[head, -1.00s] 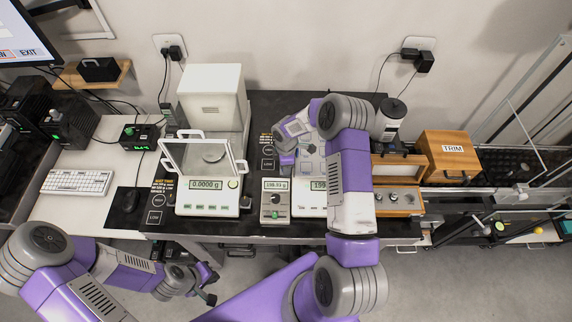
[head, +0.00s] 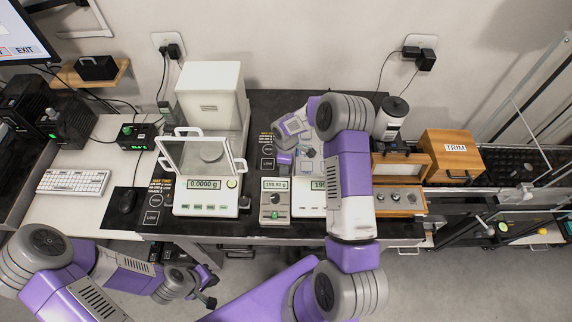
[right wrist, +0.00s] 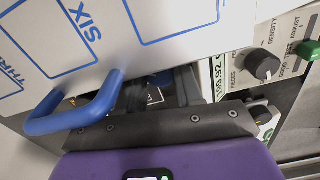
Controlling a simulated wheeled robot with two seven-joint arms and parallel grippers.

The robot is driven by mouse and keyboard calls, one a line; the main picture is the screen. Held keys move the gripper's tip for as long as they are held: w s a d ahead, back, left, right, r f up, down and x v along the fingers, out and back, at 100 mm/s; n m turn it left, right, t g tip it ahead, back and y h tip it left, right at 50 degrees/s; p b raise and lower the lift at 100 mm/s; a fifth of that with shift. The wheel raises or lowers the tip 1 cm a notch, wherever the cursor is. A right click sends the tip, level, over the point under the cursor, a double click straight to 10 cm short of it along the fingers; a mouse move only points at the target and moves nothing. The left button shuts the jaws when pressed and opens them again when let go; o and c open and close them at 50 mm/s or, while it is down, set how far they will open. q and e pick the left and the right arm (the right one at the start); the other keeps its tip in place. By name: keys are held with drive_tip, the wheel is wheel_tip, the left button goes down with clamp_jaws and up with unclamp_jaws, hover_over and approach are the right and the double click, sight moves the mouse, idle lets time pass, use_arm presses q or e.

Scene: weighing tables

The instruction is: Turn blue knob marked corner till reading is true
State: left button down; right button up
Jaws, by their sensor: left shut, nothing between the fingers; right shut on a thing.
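My right gripper (head: 286,160) reaches down at the left rear of the pan of the middle balance (head: 310,210). In the right wrist view, its dark fingers (right wrist: 165,92) are shut, and the blue knob between them is hidden. A white plate with blue outlines (right wrist: 155,20) and a blue handle (right wrist: 75,108) lies beside the fingers. The indicator box (head: 276,203) reads 199.92 g; it has a dark knob (right wrist: 262,65) and a green button (right wrist: 308,50). The balance's own display is partly covered by my arm. My left gripper (head: 210,300) is shut and empty, in front of the table.
A balance with a glass draft shield (head: 207,208) reads 0.0000 g on the left. A wooden case (head: 398,202) and a TRIM box (head: 452,160) stand on the right. A keyboard (head: 73,182) and a mouse (head: 127,200) lie at the left.

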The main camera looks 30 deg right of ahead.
drive_tip(key=o, duration=0.8)
drive_tip(key=shift+c, duration=0.2)
drive_tip(key=shift+r, duration=0.1)
wheel_tip(320, 180, up, 7)
drive_tip(key=shift+r, duration=0.2)
